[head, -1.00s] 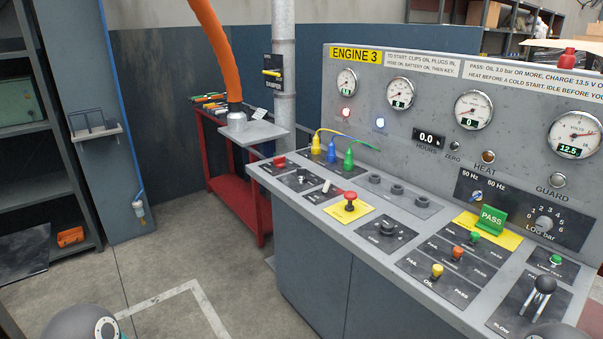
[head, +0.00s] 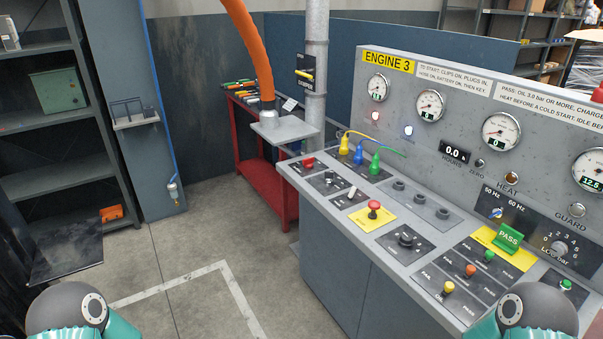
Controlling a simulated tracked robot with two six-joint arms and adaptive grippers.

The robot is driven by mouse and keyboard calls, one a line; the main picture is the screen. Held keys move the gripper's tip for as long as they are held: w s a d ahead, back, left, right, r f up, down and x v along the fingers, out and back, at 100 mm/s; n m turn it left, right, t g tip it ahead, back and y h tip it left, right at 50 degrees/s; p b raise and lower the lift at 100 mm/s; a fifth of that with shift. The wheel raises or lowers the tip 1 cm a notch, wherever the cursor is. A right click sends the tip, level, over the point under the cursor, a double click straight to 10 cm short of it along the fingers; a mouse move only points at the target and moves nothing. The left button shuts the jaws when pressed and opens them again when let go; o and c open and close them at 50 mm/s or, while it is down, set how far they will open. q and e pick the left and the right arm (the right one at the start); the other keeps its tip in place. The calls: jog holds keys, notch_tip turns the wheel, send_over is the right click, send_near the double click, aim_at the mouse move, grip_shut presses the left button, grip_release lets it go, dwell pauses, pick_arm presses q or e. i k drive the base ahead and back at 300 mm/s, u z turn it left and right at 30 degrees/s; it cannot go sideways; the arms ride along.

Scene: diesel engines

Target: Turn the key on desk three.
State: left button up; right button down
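Desk three (head: 335,240) stands at the right, with a sloped grey top and an upright panel marked ENGINE 3 (head: 388,63). A round black switch (head: 405,240) sits on a dark plate in the middle of the desk top. It may be the key switch, but I cannot make out a key in it. A red mushroom button (head: 374,206) stands on a yellow plate behind it to the left. Yellow, blue and green plugs (head: 358,156) stand at the far left of the desk top. Only parts of my arms show at the bottom edge; neither gripper is in view.
A red cart (head: 264,185) with tools stands behind the desk's left end, under an orange hose (head: 249,45). A grey pole (head: 316,75) rises beside it. Shelves (head: 50,120) stand at the left. The floor (head: 185,270) before the desk is clear.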

aim_at(329, 176)
jog(key=u, duration=0.8)
jog(key=i, duration=2.95)
jog(key=z, duration=1.1)
jog(key=i, duration=0.25)
jog(key=z, duration=2.15)
